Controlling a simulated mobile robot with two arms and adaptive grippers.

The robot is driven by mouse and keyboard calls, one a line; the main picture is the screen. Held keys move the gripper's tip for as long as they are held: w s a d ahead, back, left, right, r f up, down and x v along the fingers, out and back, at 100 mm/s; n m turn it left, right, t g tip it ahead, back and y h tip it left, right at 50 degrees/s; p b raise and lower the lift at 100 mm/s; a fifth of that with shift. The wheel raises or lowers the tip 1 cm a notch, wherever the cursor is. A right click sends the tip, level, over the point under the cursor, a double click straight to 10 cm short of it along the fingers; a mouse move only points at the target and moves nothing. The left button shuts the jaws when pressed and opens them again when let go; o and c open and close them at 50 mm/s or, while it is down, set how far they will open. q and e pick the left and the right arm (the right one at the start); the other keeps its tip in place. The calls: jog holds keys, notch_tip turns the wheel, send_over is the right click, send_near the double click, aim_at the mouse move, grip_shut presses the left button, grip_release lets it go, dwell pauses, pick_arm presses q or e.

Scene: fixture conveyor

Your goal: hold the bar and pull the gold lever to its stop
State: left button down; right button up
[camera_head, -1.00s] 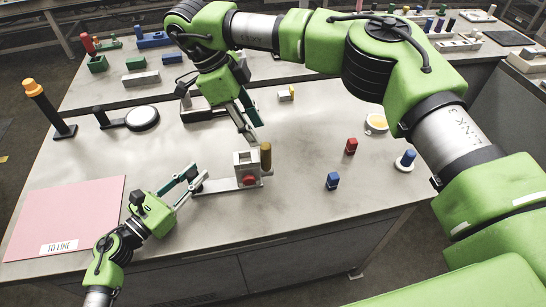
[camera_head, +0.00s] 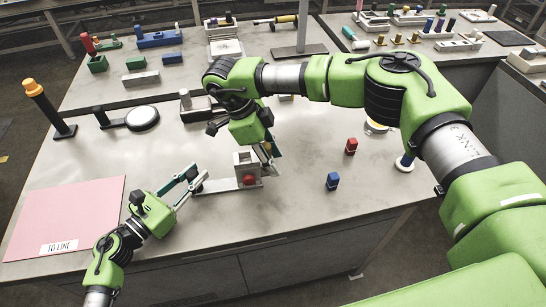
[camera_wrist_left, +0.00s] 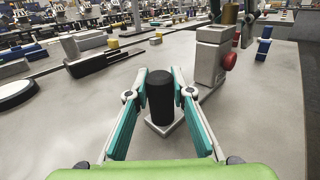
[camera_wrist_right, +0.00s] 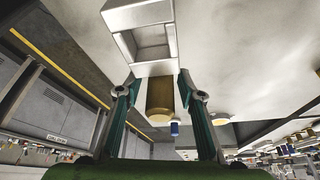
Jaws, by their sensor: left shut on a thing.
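The grey fixture (camera_head: 245,160) stands on the bench, with a flat plate reaching left and a red button (camera_head: 249,180) on its front. My left gripper (camera_head: 200,182) is shut on the black upright bar (camera_wrist_left: 160,92) at the plate's left end. The gold lever (camera_wrist_right: 160,98) stands beside the fixture's square block. It also shows at the top of the left wrist view (camera_wrist_left: 230,14). My right gripper (camera_wrist_right: 159,86) is open, with one finger on each side of the lever and a small gap to each. In the head view the right gripper mostly hides the lever.
A red block (camera_head: 351,146) and a blue block (camera_head: 333,181) stand right of the fixture. A pink mat (camera_head: 70,212) lies at the left. A round black-rimmed disc (camera_head: 142,118) and a grey block (camera_head: 195,108) lie behind. The bench front near the fixture is clear.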

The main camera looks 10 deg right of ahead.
grip_shut()
